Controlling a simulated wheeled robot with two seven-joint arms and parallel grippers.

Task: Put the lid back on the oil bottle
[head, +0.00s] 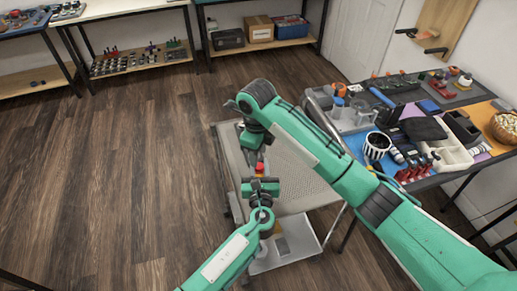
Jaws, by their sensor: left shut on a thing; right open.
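A small red-and-orange thing (260,168) shows at the tips of my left gripper (261,179), over the grey cart. It may be the oil bottle or its lid; it is too small to tell which. My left gripper is shut on it. My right gripper (256,160) reaches in from above, its tips close to the same thing, and is open. Whether it touches the thing cannot be told. The bottle and the lid cannot be made out separately.
The grey cart (305,190) has a mostly bare top and a lower shelf (290,243). A crowded workbench stands at right, with a striped cup (377,146), a white tray (446,152) and a basket (505,126). Shelves line the back; the wooden floor at left is clear.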

